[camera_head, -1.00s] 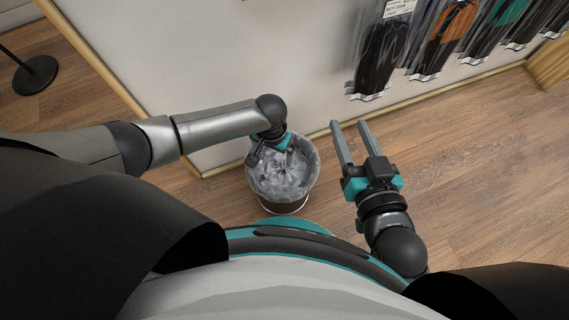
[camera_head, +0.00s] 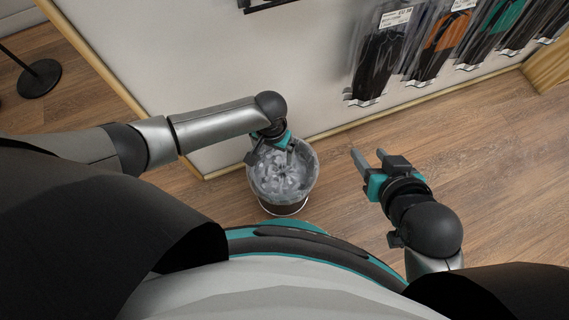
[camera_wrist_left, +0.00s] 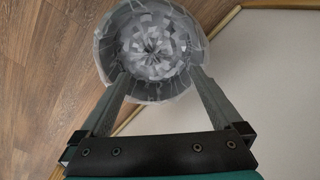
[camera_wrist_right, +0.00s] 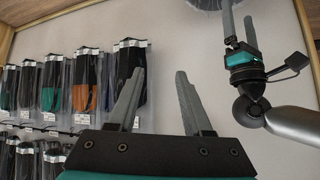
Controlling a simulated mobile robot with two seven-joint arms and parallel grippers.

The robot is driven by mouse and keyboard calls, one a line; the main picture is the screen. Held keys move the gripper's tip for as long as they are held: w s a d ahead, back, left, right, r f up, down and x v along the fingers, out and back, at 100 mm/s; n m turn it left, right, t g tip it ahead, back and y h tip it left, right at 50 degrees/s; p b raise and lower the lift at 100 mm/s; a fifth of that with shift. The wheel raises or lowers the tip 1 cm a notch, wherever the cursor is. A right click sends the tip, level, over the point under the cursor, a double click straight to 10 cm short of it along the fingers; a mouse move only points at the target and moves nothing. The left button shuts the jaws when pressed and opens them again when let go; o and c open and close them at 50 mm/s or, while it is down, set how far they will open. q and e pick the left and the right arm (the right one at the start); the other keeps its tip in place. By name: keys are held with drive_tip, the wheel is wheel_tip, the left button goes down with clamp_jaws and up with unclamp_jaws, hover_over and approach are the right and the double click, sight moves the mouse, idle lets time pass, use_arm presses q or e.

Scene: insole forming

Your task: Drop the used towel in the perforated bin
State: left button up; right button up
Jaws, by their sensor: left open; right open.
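The bin (camera_head: 284,207) stands on the floor against the white panel, lined with a clear bag. Grey-white crumpled material fills its inside, and I cannot make out the towel as a separate piece. The bin also shows in the left wrist view (camera_wrist_left: 107,62), below the fingers. My left gripper (camera_head: 272,157) points down over the bin, with its fingers apart and nothing between them in the left wrist view (camera_wrist_left: 161,80). My right gripper (camera_head: 368,153) is open and empty, apart from the bin on its right. It faces the panel in the right wrist view (camera_wrist_right: 160,75).
Packaged insoles (camera_head: 376,62) hang on the white panel (camera_head: 215,60) at the upper right. A black round stand base (camera_head: 39,78) is on the floor at far left. The wooden floor (camera_head: 500,170) on the right is clear.

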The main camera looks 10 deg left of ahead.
drive_tip(key=s+d+g+h+p, duration=0.2)
drive_tip(key=s+d+g+p, duration=0.1)
drive_tip(key=s+d+g, duration=0.15)
use_arm(q)
wheel_tip(320, 180, up, 11)
drive_tip(key=p, duration=0.4)
drive_tip(key=shift+r, duration=0.2)
use_arm(e)
wheel_tip(320, 180, down, 10)
drive_tip(key=s+g, duration=0.1)
drive_tip(key=shift+s+d, duration=0.3)
